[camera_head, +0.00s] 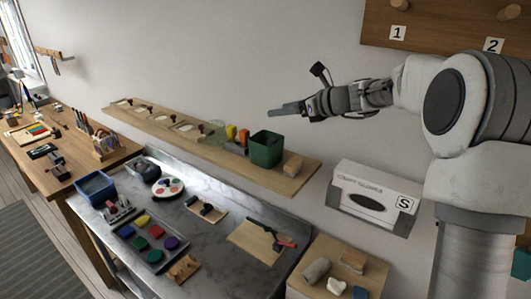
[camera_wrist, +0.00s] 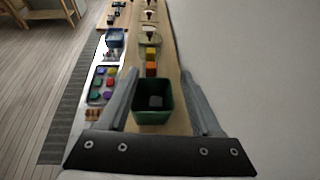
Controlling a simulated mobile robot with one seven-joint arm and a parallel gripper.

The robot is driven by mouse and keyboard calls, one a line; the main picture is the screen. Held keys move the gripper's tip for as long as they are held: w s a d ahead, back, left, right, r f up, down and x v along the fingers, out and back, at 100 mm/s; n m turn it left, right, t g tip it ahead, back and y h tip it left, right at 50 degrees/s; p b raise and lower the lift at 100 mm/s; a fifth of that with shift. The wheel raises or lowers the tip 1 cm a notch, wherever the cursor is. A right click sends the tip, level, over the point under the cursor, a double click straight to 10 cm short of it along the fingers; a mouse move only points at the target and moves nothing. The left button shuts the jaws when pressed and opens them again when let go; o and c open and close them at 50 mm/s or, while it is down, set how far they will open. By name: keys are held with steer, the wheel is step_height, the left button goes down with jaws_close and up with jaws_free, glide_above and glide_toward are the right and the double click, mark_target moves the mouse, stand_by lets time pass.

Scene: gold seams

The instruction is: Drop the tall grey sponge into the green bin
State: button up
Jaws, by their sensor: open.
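The green bin (camera_head: 266,149) stands on the wooden wall shelf. In the wrist view the bin (camera_wrist: 152,117) shows between my fingers, its open top facing me. A grey block (camera_wrist: 155,101) lies inside the bin and looks like the grey sponge; its full height cannot be told. The bin wall hides it in the head view. My gripper (camera_head: 284,109) is above the bin and apart from it, pointing left. In the wrist view my gripper (camera_wrist: 158,72) has its fingers spread wide with nothing held between them.
An orange block (camera_wrist: 151,69) and a yellow block (camera_head: 231,132) stand on the shelf left of the bin. A wooden piece (camera_head: 293,165) lies right of it. A white box (camera_head: 372,197) marked S is further right. The marble counter (camera_head: 215,240) below holds trays and coloured blocks.

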steer(key=b+v, duration=0.1)
steer(key=v, duration=1.2)
steer(key=shift+s+r, duration=0.15)
steer(key=s+f+n+g+h, duration=0.1)
steer(key=s+f+n+h, duration=0.2)
steer(key=s+n, duration=0.5)
steer(key=s+d+f+n+g+h, duration=0.1)
steer(key=s+f+n+h, duration=0.3)
steer(key=s+n, duration=0.5)
steer(key=s+f+n+g+h, duration=0.1)
steer(key=s+f+n+h, duration=0.2)
steer(key=s, duration=1.3)
step_height(320, 180, down, 2)
steer(key=n, duration=0.5)
steer(key=shift+s+d+n+h, duration=0.2)
steer(key=shift+s+n+h, duration=0.1)
steer(key=shift+n, duration=0.1)
